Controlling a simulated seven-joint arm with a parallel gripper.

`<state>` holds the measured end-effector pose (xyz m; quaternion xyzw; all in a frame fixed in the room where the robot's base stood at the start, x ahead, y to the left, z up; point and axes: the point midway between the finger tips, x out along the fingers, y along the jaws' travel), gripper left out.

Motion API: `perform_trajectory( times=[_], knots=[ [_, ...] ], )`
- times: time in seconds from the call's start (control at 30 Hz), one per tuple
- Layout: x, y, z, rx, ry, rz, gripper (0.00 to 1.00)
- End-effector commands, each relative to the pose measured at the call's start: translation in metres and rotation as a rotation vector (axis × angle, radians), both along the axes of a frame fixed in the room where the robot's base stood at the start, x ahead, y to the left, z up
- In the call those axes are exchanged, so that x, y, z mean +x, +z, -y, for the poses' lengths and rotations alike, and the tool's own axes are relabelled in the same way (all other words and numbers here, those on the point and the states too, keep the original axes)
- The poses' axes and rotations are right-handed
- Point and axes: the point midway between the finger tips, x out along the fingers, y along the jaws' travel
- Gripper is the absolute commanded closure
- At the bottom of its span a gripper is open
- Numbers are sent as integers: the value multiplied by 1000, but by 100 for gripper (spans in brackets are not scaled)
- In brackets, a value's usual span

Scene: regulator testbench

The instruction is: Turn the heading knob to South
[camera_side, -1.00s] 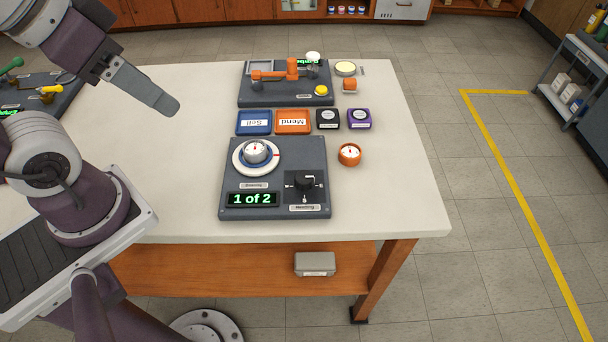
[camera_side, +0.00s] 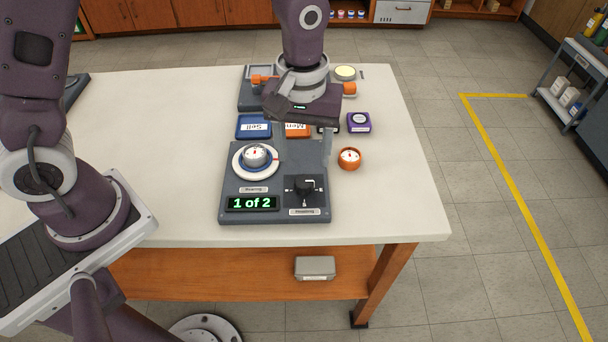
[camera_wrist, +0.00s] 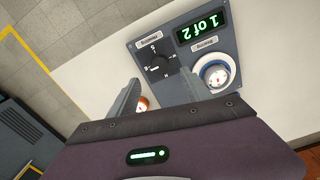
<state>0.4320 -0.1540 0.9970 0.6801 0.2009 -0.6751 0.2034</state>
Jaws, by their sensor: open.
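The heading knob (camera_side: 305,187) is a black knob on a square black dial at the lower right of the grey panel (camera_side: 233,176). It also shows in the wrist view (camera_wrist: 158,61) with small letters around it; which letter its pointer faces is too small to tell. My gripper (camera_side: 328,152) hangs above the panel's upper right, behind the knob in the side view. It is apart from the knob. In the wrist view, my gripper's (camera_wrist: 163,80) two fingers are spread with nothing between them, and the knob lies beyond the fingertips.
A white and blue round dial (camera_side: 255,157) sits left of the knob, above a display (camera_side: 252,203) reading "1 of 2". A loose orange gauge (camera_side: 349,158) stands right of the panel, close to my fingers. Blue (camera_side: 253,127) and orange trays lie behind. The table's front is clear.

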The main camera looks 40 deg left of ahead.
Motion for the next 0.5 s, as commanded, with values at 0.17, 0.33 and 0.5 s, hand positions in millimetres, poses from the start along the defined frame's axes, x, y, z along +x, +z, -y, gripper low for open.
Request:
perform_trajectory(
  times=[0.17, 0.33, 0.5],
  knots=[
    [-1, -30, 1, 3, 10, -12, 43],
    [-1, -61, 1, 3, 9, -12, 43],
    [0, -74, 1, 1, 9, -8, 43]
  ],
)
